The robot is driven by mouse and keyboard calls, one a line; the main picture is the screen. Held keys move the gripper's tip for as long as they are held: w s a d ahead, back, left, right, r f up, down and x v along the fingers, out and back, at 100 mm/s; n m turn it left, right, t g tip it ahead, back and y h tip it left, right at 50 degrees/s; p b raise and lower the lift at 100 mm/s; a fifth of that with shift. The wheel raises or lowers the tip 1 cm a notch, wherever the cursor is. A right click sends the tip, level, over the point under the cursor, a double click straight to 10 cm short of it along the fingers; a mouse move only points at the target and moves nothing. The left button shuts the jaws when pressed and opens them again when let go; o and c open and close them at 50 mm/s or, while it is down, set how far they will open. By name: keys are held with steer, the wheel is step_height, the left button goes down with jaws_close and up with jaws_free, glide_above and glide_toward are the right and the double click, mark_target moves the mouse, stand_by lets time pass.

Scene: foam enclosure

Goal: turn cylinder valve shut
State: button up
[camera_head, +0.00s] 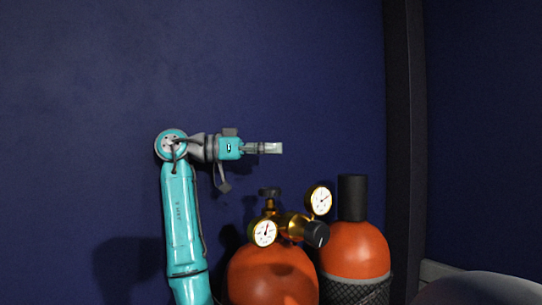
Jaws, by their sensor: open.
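Two orange cylinders stand at the lower right of the head view. The nearer cylinder (272,275) carries a brass regulator (292,222) with a dark knob and two white-faced gauges. Its dark valve handwheel (269,191) sits on top of the brass stem. My gripper (280,148) points right, open and empty, above the handwheel in the picture and apart from it. Its jaws are seen side-on, so the gap is hard to make out. The distance in depth between gripper and handwheel cannot be told.
The second cylinder (354,250) stands to the right with a tall black cap (352,198) and dark mesh around its lower part. One gauge (319,200) sticks up between the cylinders. A dark vertical post (404,130) stands further right.

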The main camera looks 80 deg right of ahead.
mark_target(264, 195)
steer(key=w+a+f+n+t+h, duration=0.2)
steer(key=a+f+n+t+h, duration=0.85)
steer(key=t, duration=0.25)
steer(key=d, duration=0.3)
steer(key=s+d, duration=0.1)
steer(key=d, duration=0.3)
steer(key=s+d, duration=0.1)
steer(key=d, duration=0.2)
steer(key=shift+d, duration=0.25)
steer(key=shift+w+g, duration=0.1)
steer(key=shift+g, duration=0.2)
steer(key=c, duration=1.2)
